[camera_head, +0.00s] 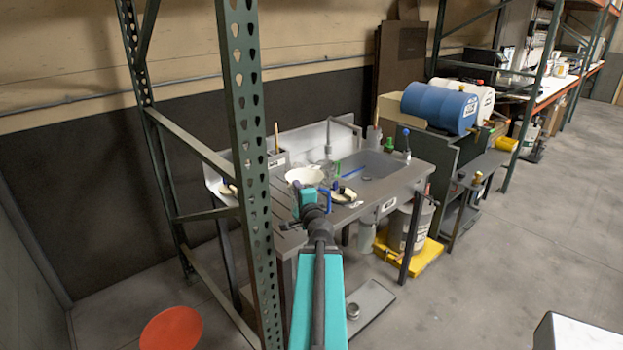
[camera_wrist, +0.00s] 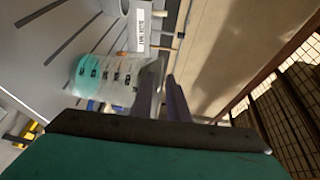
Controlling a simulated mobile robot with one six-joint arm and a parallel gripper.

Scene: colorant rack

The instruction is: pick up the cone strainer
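A white, bowl-like shape (camera_head: 303,176) on the sink counter may be the cone strainer; it is too small to be sure. My gripper is at the end of the teal arm, in front of this shape, and its fingers are hidden in the head view. In the wrist view, the two dark fingers of my gripper (camera_wrist: 164,80) stand close together with a narrow gap. I see nothing clearly held between them. A clear marked cup with teal colour (camera_wrist: 103,78) is just left of the fingers. I cannot make out the strainer in the wrist view.
The grey sink counter (camera_head: 405,178) holds a tap, bottles and small tools. A green rack post (camera_head: 252,150) stands close to the left of my arm. A blue drum (camera_head: 437,106) lies at the right. A red disc (camera_head: 171,329) is low at the left.

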